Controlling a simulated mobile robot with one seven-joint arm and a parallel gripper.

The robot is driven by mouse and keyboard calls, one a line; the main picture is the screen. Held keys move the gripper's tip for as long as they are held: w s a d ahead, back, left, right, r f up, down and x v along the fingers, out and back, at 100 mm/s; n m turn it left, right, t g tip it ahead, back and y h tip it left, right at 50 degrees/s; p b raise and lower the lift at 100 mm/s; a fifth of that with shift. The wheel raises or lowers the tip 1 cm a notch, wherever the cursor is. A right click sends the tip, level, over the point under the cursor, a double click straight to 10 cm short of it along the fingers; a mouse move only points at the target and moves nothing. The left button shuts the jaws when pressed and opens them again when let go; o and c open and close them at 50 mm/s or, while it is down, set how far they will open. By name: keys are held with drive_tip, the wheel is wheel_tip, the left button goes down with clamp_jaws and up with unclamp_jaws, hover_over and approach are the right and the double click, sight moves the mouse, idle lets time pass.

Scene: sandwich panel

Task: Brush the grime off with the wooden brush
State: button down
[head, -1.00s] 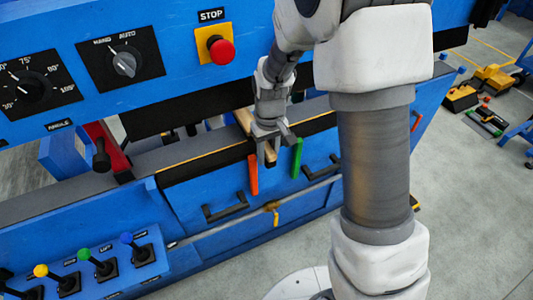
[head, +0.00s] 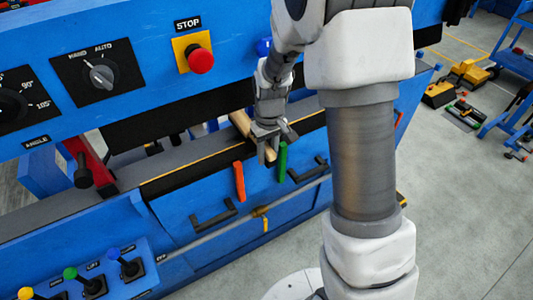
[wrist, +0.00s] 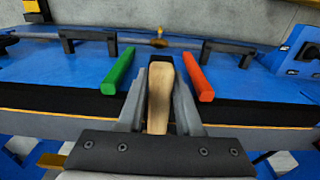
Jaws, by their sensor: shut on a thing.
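The wooden brush (head: 240,122) shows as a pale wooden handle in my gripper (head: 272,148). In the wrist view the handle (wrist: 160,95) lies between the two fingers (wrist: 160,75), which are shut on it. Its bristles cannot be made out. My gripper points down over the front ledge of the blue machine (head: 180,205), between an orange handle (head: 239,182) and a green handle (head: 282,160). I cannot make out any grime in these views.
Black pull handles (head: 214,215) and a yellow valve lever (head: 262,215) stick out from the machine front. A red stop button (head: 200,61) and a selector knob (head: 101,76) sit on the panel above. Coloured levers (head: 92,284) stand at lower left.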

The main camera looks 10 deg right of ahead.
drive_tip(key=shift+w+d+f, duration=0.1)
drive_tip(key=shift+w+d, duration=0.1)
drive_tip(key=shift+d, duration=0.5)
drive_tip(key=shift+w+d+r, duration=0.1)
drive_tip(key=shift+w+d, duration=0.15)
drive_tip(key=shift+d, duration=0.45)
drive_tip(key=shift+w+d+f, duration=0.1)
drive_tip(key=shift+w+d, duration=0.1)
drive_tip(key=shift+d, duration=0.5)
drive_tip(key=shift+d, duration=0.2)
drive_tip(key=shift+w+d, duration=0.35)
drive_tip(key=shift+d, duration=0.6)
drive_tip(key=shift+w+d, duration=0.3)
drive_tip(key=shift+d, duration=0.7)
drive_tip(key=d, duration=0.1)
drive_tip(key=w+d, duration=0.1)
drive_tip(key=d, duration=0.2)
drive_tip(key=shift+w+p, duration=0.25)
drive_tip(key=shift+p, duration=0.05)
drive_tip(key=shift+a, duration=0.15)
